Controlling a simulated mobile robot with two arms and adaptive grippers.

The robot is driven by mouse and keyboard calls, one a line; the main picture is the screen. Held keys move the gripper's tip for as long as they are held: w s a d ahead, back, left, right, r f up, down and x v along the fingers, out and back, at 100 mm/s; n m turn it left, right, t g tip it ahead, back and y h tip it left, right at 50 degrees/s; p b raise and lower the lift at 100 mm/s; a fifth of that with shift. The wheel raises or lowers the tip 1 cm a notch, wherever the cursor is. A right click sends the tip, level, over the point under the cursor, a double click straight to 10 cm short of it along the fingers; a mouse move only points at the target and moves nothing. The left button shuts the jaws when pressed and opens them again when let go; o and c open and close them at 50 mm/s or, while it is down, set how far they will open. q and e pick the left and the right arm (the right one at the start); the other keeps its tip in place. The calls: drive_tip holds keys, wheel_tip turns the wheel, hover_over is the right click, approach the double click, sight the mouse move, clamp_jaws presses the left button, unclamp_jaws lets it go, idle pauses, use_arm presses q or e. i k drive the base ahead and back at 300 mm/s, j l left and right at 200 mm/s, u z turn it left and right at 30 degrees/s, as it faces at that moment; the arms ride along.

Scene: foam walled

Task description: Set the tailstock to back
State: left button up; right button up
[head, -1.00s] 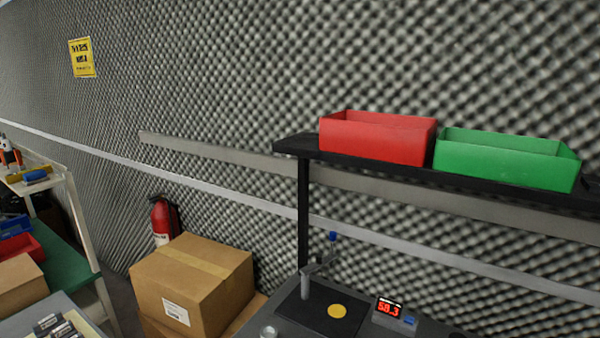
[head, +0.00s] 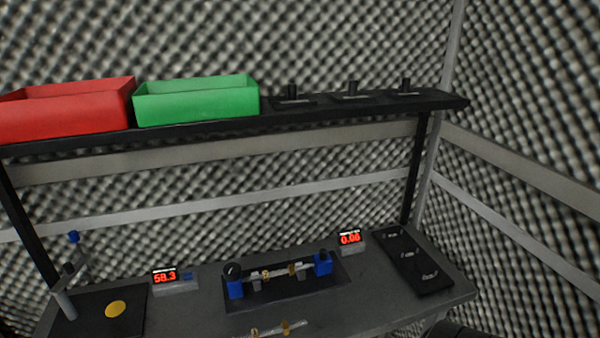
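A fixture with a dark base (head: 290,296) sits on the grey bench. It has a blue block with a dark knob (head: 235,287) at its left end and another blue block (head: 322,263), which looks like the tailstock, at its right end. A stepped shaft with brass-coloured parts (head: 275,273) lies between the two blocks. Whether the tailstock touches the shaft end is too small to tell. Neither of my grippers shows clearly; only a dark rounded shape, perhaps part of mine, is at the bottom right edge.
A second shaft (head: 280,329) lies at the front of the bench. Displays read 58.3 (head: 165,277) and about 0.06 (head: 350,239). A dark slotted plate (head: 412,262) is at right. A stand (head: 65,300) is at left. A shelf (head: 350,105) holds red (head: 70,110) and green (head: 198,101) bins.

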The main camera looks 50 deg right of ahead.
sight(321, 264)
drive_tip(key=z, duration=1.7)
drive_tip(key=i+u, duration=0.3)
drive_tip(key=i+l+u, duration=0.15)
drive_tip(key=u, duration=0.15)
